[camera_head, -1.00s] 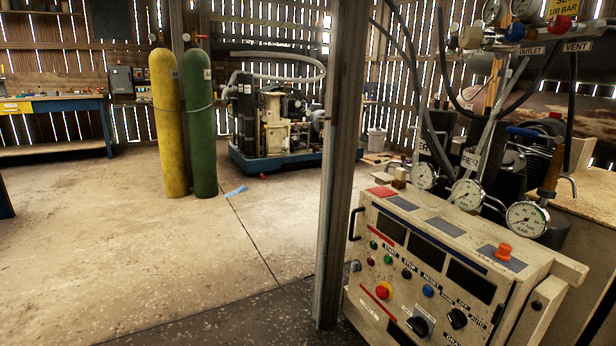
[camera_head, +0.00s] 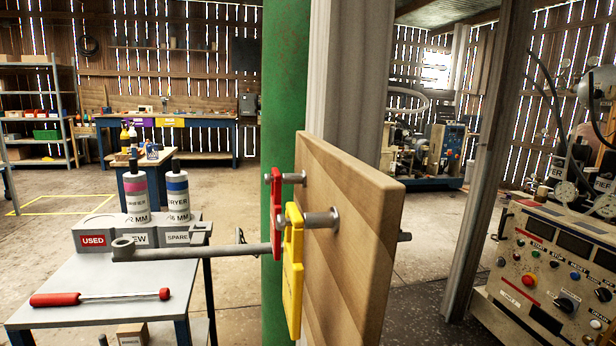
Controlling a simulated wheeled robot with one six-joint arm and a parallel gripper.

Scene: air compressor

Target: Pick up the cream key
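I cannot make out a cream key in this view. A wooden board (camera_head: 350,235) stands close in front, seen at a steep angle, with metal pegs (camera_head: 322,219) sticking out to its left. A red key-like tag (camera_head: 276,205) and a yellow one (camera_head: 293,265) hang from pegs there. My gripper is not in view.
A grey table (camera_head: 215,282) at left holds two bottles, a block labelled USED, a red-handled tool (camera_head: 100,297) and a long grey wrench (camera_head: 190,252). A green post (camera_head: 284,100) stands behind the board. A control panel (camera_head: 545,275) is at right.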

